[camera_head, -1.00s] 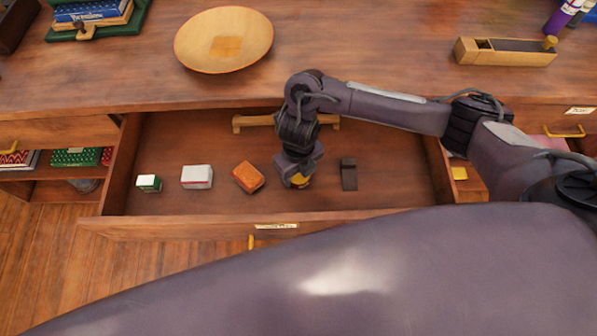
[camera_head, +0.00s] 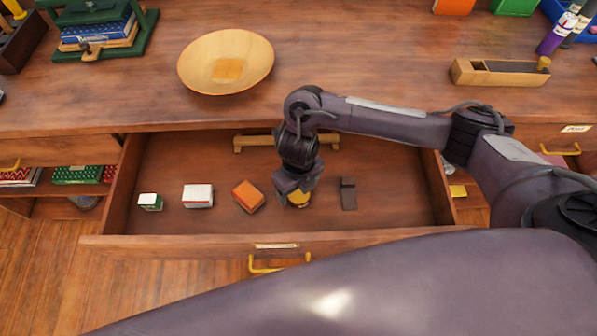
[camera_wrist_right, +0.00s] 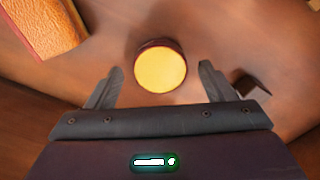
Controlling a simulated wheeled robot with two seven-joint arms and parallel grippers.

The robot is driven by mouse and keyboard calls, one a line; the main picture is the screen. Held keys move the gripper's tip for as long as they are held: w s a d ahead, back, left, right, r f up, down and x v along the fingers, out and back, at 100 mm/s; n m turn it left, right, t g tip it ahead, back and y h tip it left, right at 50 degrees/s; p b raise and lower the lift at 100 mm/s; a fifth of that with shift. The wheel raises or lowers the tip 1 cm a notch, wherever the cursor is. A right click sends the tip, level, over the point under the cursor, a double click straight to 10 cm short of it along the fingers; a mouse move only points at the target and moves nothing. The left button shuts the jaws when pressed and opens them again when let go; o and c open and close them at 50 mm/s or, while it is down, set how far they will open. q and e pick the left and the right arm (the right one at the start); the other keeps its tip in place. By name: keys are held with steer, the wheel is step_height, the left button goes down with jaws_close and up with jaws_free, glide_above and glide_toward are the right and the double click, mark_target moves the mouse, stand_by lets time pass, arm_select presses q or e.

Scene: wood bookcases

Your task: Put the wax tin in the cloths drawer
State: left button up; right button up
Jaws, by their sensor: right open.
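A round tin with a yellow lid (camera_head: 299,200), which looks like the wax tin, rests on the floor of an open wooden drawer (camera_head: 190,243). The drawer's front label (camera_head: 277,245) is too small to read. My right gripper (camera_head: 296,193) is right above the tin and partly hides it. In the right wrist view the gripper (camera_wrist_right: 161,70) is open, with one finger on each side of the tin (camera_wrist_right: 160,70) and visible gaps to it. The tin is not gripped. My left gripper is not in view.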

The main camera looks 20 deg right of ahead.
mark_target(299, 193)
step_height(299, 193, up, 10)
steer(key=p, duration=0.3)
steer(key=shift+r, duration=0.25)
